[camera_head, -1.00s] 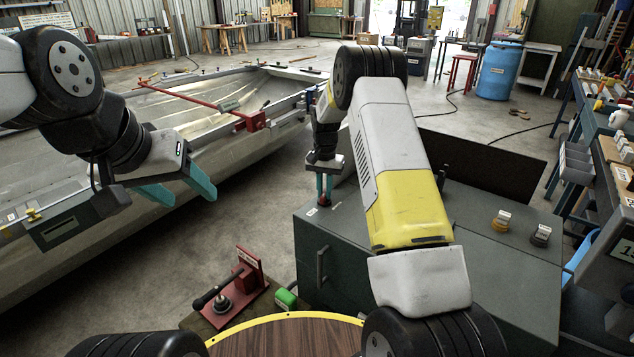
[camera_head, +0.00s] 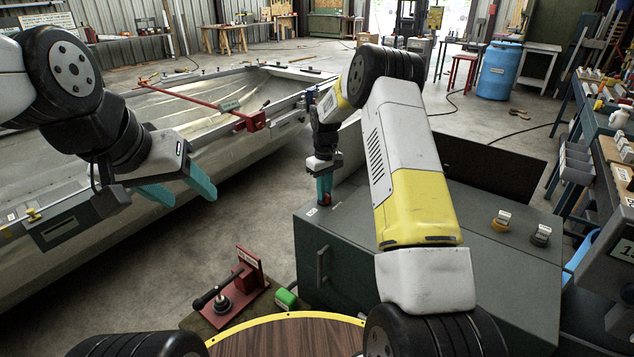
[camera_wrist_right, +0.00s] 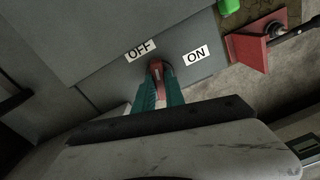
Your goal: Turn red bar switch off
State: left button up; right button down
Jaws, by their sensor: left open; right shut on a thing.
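The red bar switch (camera_wrist_right: 157,66) sits on the top of the grey-green cabinet (camera_head: 350,240), near its corner. In the right wrist view it stands beside the OFF label (camera_wrist_right: 141,49) and the ON label (camera_wrist_right: 195,56). My right gripper (camera_head: 324,198) points down over it. Its teal fingers (camera_wrist_right: 160,85) are shut on the red bar and hide most of it. Whether the bar leans to OFF or ON cannot be told. My left gripper (camera_head: 188,190) is open and empty, well to the left, over the boat hull's near side.
An aluminium boat hull (camera_head: 225,150) with a long red lever (camera_head: 190,100) lies on the left. A red bracket with a black handle (camera_head: 240,280) and a green block (camera_head: 286,298) are in front. Two small knobs (camera_head: 501,221) (camera_head: 541,235) stand on the cabinet's right.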

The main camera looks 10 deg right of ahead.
jog(key=shift+n, duration=1.4)
jog(key=c, duration=1.4)
grip_release()
jog(key=shift+r, duration=0.1)
notch_tip(320, 180, up, 7)
jog(key=shift+r, duration=0.35)
